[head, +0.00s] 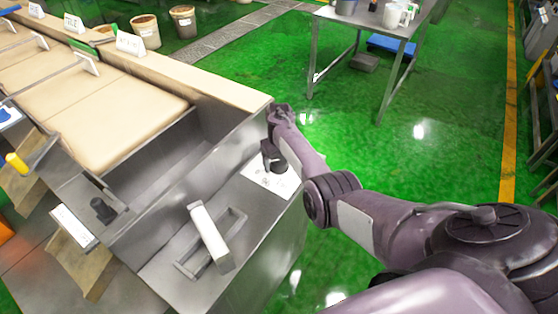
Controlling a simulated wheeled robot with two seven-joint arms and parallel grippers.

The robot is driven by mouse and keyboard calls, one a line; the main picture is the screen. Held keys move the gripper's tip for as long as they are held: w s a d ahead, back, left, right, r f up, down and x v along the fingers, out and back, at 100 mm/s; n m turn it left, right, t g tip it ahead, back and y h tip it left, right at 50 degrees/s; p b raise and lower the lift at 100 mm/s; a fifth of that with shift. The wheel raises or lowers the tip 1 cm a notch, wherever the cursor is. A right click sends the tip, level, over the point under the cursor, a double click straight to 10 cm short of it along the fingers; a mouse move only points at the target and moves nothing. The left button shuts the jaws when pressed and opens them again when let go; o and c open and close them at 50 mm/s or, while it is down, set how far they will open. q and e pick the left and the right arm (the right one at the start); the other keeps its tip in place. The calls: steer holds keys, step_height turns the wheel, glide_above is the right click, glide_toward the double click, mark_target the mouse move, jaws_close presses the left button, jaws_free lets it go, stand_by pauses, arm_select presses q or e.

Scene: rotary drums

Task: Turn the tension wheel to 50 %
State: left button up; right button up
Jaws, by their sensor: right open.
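My right gripper (273,161) is at the end of my arm, which reaches in from the right. It points down over a white marked plate (262,180) on the right part of the grey metal machine (165,262). The jaws are open, but the fingertips are small and dark in this view. A tension wheel cannot be made out clearly; my gripper and wrist cover part of the plate, and its markings are too small to read. My left gripper is not in view.
A white lever (209,236) stands in a slotted frame left of the plate. A black knob (103,209) sits further left. A metal table (372,24) stands behind; green floor between is clear.

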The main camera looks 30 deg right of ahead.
steer(key=shift+c, duration=0.3)
steer(key=c, duration=0.9)
steer(key=shift+m, duration=0.4)
